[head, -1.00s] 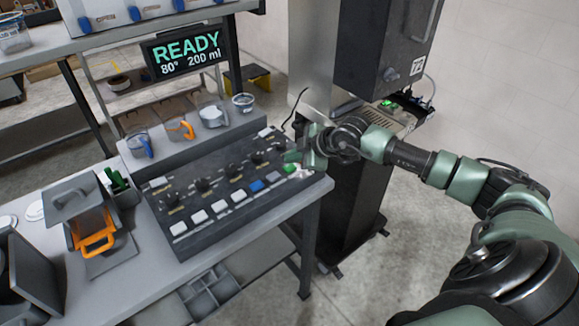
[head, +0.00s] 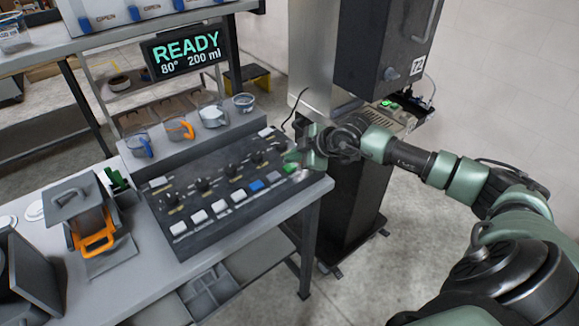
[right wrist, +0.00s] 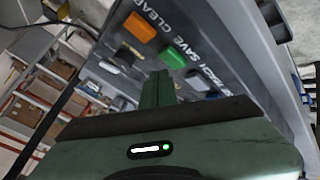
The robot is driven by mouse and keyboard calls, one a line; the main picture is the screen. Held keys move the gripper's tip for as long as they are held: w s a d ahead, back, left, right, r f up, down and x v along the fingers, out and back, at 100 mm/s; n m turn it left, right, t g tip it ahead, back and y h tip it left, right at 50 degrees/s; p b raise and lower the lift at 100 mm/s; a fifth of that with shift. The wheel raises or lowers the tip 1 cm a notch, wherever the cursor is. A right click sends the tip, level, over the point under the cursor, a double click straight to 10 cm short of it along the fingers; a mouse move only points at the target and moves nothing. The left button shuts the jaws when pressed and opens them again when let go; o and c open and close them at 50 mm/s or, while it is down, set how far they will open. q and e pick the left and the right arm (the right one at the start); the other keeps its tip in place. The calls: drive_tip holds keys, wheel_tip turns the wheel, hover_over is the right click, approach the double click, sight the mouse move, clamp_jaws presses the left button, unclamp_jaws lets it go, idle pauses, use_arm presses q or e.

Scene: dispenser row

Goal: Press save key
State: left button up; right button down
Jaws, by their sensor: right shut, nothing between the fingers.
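The control panel (head: 180,241) lies on the bench, with a row of coloured keys along its front. The green key (head: 290,168) at the panel's right end has the word SAVE beside it in the right wrist view (right wrist: 173,55). My right gripper (head: 293,157) is shut and empty, just above and behind the green key. In the right wrist view its closed fingertips (right wrist: 160,75) point toward the green key; I cannot tell whether they touch it. My left gripper is not in view.
An orange key (right wrist: 138,27) sits beside the green one, by the word CLEAR. A blue key (head: 257,185) and several white keys are on the left. A READY display (head: 187,52) stands behind the panel. A black machine (head: 385,55) stands to the right.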

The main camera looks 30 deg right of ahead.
sight(292, 168)
drive_tip(key=shift+f, duration=0.4)
drive_tip(key=shift+f+b, duration=0.5)
drive_tip(key=shift+b, duration=0.15)
idle(0.4)
drive_tip(key=shift+r+p, duration=0.65)
drive_tip(key=shift+r, duration=0.25)
drive_tip(key=shift+r, duration=0.1)
drive_tip(key=shift+r+p, duration=1.75)
drive_tip(key=shift+r, duration=0.7)
